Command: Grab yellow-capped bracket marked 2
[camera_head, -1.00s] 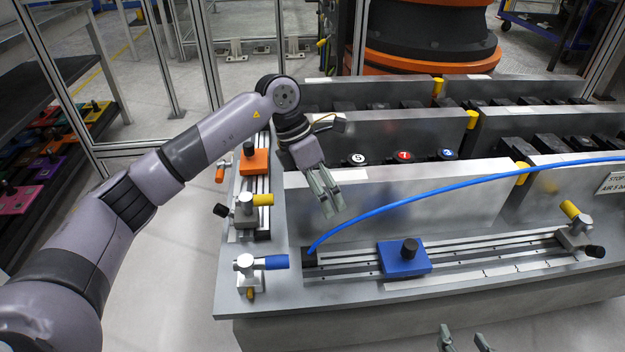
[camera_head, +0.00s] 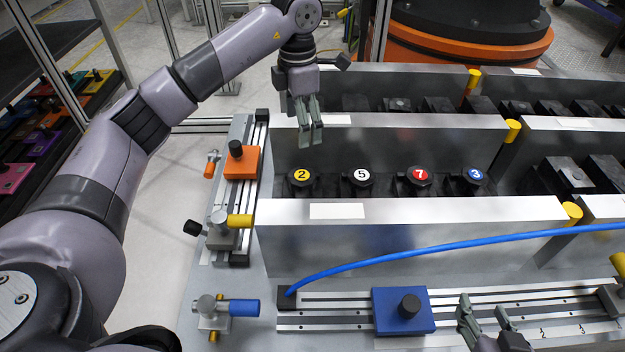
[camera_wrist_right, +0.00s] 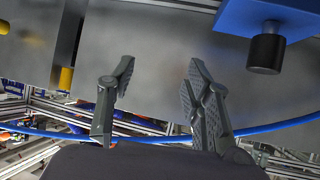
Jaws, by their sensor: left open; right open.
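The yellow-capped bracket marked 2 (camera_head: 301,178) stands at the left end of a row of dark brackets in the front metal bin, in the head view. My left gripper (camera_head: 309,135) points down above and slightly behind it, open and empty, apart from the bracket. My right gripper (camera_head: 487,312) is open and empty low at the front right, near the blue block. In the right wrist view its two fingers (camera_wrist_right: 160,95) stand apart with nothing between them.
Brackets marked 5 (camera_head: 361,178), 7 (camera_head: 418,176) and 3 (camera_head: 473,178) stand to the right of it. The bin's front wall (camera_head: 400,235) rises before them. A blue hose (camera_head: 430,248) crosses in front. A blue block (camera_head: 403,310) sits on the front rail.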

